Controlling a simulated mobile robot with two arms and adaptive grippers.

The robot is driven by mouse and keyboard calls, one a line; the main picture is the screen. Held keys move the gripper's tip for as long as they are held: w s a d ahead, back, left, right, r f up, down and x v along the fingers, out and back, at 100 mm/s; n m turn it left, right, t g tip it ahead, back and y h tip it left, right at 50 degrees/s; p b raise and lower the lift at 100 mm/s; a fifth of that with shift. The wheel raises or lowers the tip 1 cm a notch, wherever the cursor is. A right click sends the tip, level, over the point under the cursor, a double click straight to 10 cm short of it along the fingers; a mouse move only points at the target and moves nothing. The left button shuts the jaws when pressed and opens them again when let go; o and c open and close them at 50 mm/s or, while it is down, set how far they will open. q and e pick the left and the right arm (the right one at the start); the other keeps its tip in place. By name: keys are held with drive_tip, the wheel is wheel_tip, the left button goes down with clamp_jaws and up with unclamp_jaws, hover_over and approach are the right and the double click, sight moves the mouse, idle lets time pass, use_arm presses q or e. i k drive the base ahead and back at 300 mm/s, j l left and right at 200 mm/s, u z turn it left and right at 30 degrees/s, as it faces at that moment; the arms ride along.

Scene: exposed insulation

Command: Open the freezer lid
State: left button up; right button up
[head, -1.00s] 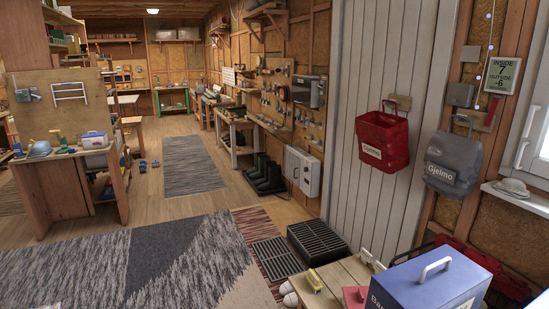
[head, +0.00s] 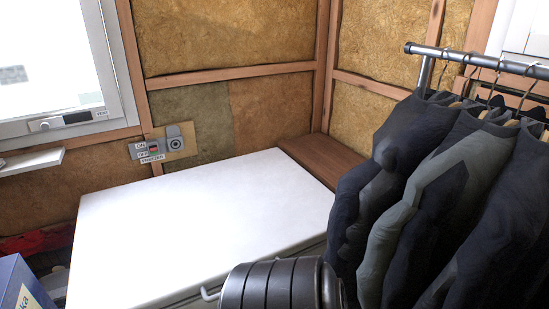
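The chest freezer's white lid (head: 200,225) lies flat and closed in the middle of the head view. A small pale handle (head: 208,294) shows at the lid's front edge. A dark ribbed cylinder (head: 270,287) stands in front of that edge and hides part of it; I cannot tell whether it is part of my arm. Neither of my grippers is visible.
Dark jackets (head: 440,190) hang on a metal rail (head: 480,60) close to the freezer's right side. A blue box (head: 22,285) is at the lower left. A window (head: 60,65) and insulated wall stand behind. The lid's top is clear.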

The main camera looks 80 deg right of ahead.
sight(160, 242)
drive_tip(key=l+z, duration=0.15)
drive_tip(key=z, duration=2.15)
